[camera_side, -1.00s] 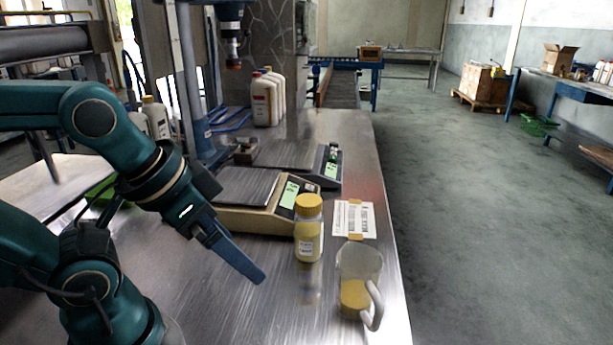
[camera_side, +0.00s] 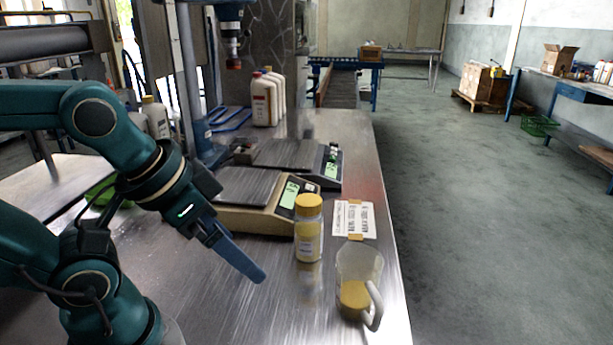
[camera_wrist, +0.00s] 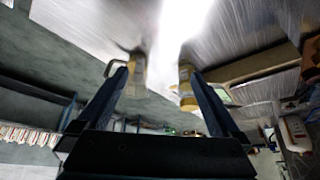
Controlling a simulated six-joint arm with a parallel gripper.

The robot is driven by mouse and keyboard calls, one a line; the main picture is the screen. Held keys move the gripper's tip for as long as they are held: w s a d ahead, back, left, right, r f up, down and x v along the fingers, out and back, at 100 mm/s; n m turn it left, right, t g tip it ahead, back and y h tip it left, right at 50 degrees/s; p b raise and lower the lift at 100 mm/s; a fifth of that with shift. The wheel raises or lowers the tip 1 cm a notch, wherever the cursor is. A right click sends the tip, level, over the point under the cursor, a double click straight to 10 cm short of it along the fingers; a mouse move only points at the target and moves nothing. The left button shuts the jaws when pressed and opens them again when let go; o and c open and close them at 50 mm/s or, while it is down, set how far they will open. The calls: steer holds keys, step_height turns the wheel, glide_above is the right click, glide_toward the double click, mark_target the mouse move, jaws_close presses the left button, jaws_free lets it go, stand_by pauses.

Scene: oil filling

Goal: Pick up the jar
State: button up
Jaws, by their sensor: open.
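The jar (camera_side: 308,230) stands upright on the steel table, with yellow content and a yellow-orange lid. In the wrist view the jar (camera_wrist: 187,88) shows beside the tip of the right finger. My gripper (camera_side: 257,274) is to the left of the jar in the side view, low over the table, apart from it and empty. In the wrist view my gripper (camera_wrist: 157,76) has its two fingers spread wide. In the side view one finger hides the other.
A clear jug (camera_side: 358,270) with a handle and some yellow liquid stands right of the jar near the table edge. A scale (camera_side: 250,220) sits behind, with a second one (camera_side: 285,153) beyond it. A printed sheet (camera_side: 353,219) lies behind the jug.

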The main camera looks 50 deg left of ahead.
stand_by(0.4)
steer(key=n+g+y, duration=0.1)
steer(key=n+y, duration=0.1)
steer(key=n, duration=0.2)
glide_toward(306, 215)
steer(key=s+d+f, duration=0.2)
steer(key=s+f, duration=0.1)
steer(key=s, duration=0.2)
steer(key=w+a+f+n, duration=0.1)
steer(key=w+f, duration=0.1)
steer(key=w, duration=0.1)
steer(key=w+a+f+n, duration=0.1)
steer(key=w+f, duration=0.1)
steer(key=w, duration=0.1)
steer(key=w+a+f+n+g, duration=0.1)
steer(key=w+f+n, duration=0.1)
steer(key=w, duration=0.1)
steer(key=shift+a+f+y, duration=0.25)
steer(key=shift+a+y, duration=0.15)
steer(key=shift+x, duration=2.8)
steer(key=shift+a, duration=0.1)
steer(key=c, duration=1.5)
steer(key=shift+r, duration=0.1)
